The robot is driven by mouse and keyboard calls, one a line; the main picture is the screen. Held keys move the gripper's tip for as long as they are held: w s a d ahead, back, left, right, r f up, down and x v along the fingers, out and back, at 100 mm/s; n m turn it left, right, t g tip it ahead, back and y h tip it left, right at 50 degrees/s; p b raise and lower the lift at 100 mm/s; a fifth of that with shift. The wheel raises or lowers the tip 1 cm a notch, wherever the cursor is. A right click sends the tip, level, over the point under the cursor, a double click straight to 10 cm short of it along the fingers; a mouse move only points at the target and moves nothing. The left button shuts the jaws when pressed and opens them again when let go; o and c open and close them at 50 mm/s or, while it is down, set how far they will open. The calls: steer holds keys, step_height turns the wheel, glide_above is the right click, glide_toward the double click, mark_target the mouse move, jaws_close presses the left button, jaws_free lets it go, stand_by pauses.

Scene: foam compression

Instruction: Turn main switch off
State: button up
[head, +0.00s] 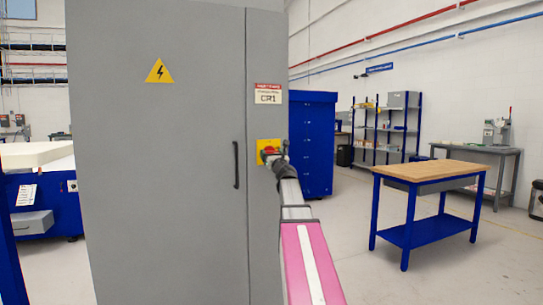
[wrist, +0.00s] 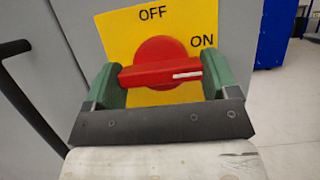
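The main switch is a red rotary handle (wrist: 160,68) on a yellow plate (wrist: 126,25) marked OFF at the top and ON at the upper right. The handle lies nearly level, its white mark on the right, below the word ON. My gripper (wrist: 161,73) has one green finger at each end of the handle, and both fingers appear to touch it. In the head view the switch's yellow plate (head: 263,151) is on the front of the grey cabinet (head: 160,190), with my gripper (head: 275,160) up against it, partly hiding the handle.
A black door handle (head: 236,165) is just left of the switch. A blue cabinet (head: 312,140) stands behind on the right. A wood-topped blue workbench (head: 440,172) stands farther right, with open floor around it.

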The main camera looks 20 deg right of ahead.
steer(key=shift+c, duration=0.9)
steer(key=shift+n, duration=0.3)
steer(key=n+y, duration=0.1)
steer(key=n, duration=0.2)
steer(key=n+y, duration=0.2)
steer(key=n, duration=0.1)
steer(key=shift+d+g, duration=0.1)
steer(key=shift+g, duration=0.3)
steer(key=n+g+y, duration=0.1)
steer(key=n, duration=0.2)
steer(key=n+y, duration=0.2)
steer(key=n, duration=0.1)
steer(key=shift+r+n+g, duration=0.1)
steer(key=shift+n+g, duration=0.2)
steer(key=shift+g, duration=0.1)
steer(key=n+g, duration=0.1)
steer(key=n, duration=0.4)
steer(key=shift+g+y, duration=0.4)
steer(key=shift+r+n+g, duration=0.1)
steer(key=shift+n+g, duration=0.7)
steer(key=shift+n, duration=1.3)
steer(key=o, duration=0.8)
